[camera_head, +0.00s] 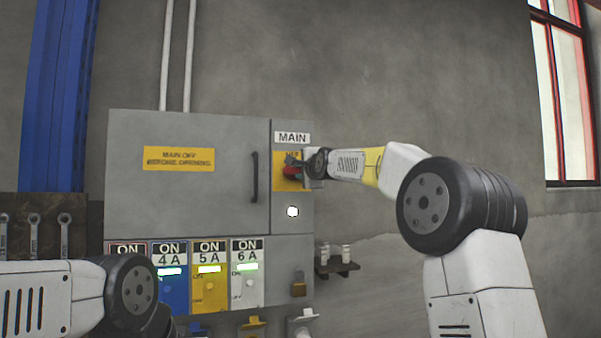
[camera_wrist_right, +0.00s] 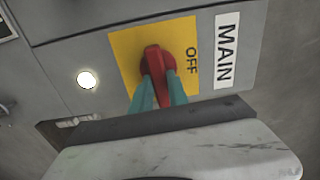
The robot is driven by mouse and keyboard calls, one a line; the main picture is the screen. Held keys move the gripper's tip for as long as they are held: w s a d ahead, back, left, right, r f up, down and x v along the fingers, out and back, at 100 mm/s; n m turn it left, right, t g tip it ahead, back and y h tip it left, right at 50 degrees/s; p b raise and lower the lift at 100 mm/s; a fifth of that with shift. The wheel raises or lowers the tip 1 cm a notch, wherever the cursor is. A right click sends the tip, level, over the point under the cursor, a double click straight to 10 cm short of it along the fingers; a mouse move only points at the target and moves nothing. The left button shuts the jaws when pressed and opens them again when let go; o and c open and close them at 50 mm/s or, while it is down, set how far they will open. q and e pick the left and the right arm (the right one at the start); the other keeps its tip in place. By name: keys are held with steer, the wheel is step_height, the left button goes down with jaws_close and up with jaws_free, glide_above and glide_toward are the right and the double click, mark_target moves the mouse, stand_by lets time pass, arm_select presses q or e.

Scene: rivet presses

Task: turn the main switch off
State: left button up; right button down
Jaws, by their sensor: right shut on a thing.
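The main switch is a red knob (camera_head: 290,171) on a yellow plate, under a MAIN label (camera_head: 292,138) at the cabinet's upper right. In the right wrist view the red knob (camera_wrist_right: 160,62) sits on the yellow plate (camera_wrist_right: 125,50), with OFF printed on the plate's side nearest the MAIN label. My right gripper (camera_head: 297,163) reaches it from the right. Its two teal fingers (camera_wrist_right: 162,86) are shut on the knob's red handle, one on each side. The handle's exact setting is hard to tell. My left gripper is not in view; only my left arm shows at bottom left.
The grey cabinet door (camera_head: 190,195) has a black handle (camera_head: 254,177). A white lamp (camera_head: 292,211) glows below the switch. A small shelf (camera_head: 336,268) juts out at right.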

steer(key=n, duration=0.4)
steer(key=shift+a+r+n, duration=0.1)
steer(key=shift+r+n, duration=0.05)
steer(key=shift+n, duration=0.15)
steer(key=n, duration=0.4)
steer(key=shift+a+r, duration=0.15)
steer(key=shift+s+a+r+n, duration=0.1)
steer(key=shift+a+n, duration=0.1)
steer(key=shift+n, duration=1.95)
steer(key=shift+s+a+r+n, duration=0.1)
steer(key=shift+a+n, duration=0.05)
steer(key=shift+n, duration=2)
steer(key=shift+f, duration=0.1)
steer(key=c, duration=1.3)
jaws_free()
